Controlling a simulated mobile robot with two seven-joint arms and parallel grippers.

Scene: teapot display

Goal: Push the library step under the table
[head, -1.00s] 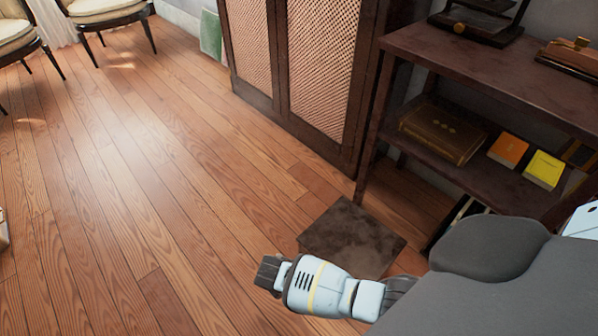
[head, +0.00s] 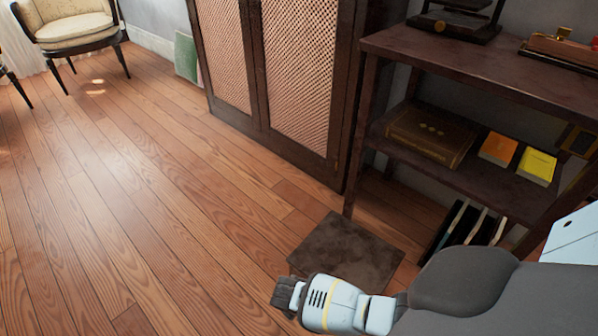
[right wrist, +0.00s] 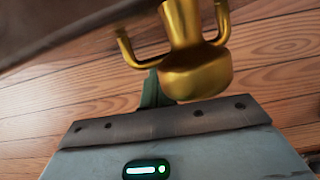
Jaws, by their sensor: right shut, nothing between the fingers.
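The library step shows in the head view as a dark brown square top (head: 350,248), low on the floor. It lies in front of the dark wooden table (head: 472,67), beside the table's front left leg. My right gripper (head: 284,296) is shut and empty, at the step's near left side. I cannot tell whether it touches the step. The right wrist view shows a brass fitting (right wrist: 195,75) close in front of the gripper, under a dark edge. My left gripper is out of view.
The table's lower shelf carries a brown book (head: 430,137), an orange book (head: 499,149) and a yellow book (head: 537,166). Upright items (head: 465,225) stand below that shelf. A lattice-door cabinet (head: 300,75) stands left of the table. The wooden floor to the left is clear.

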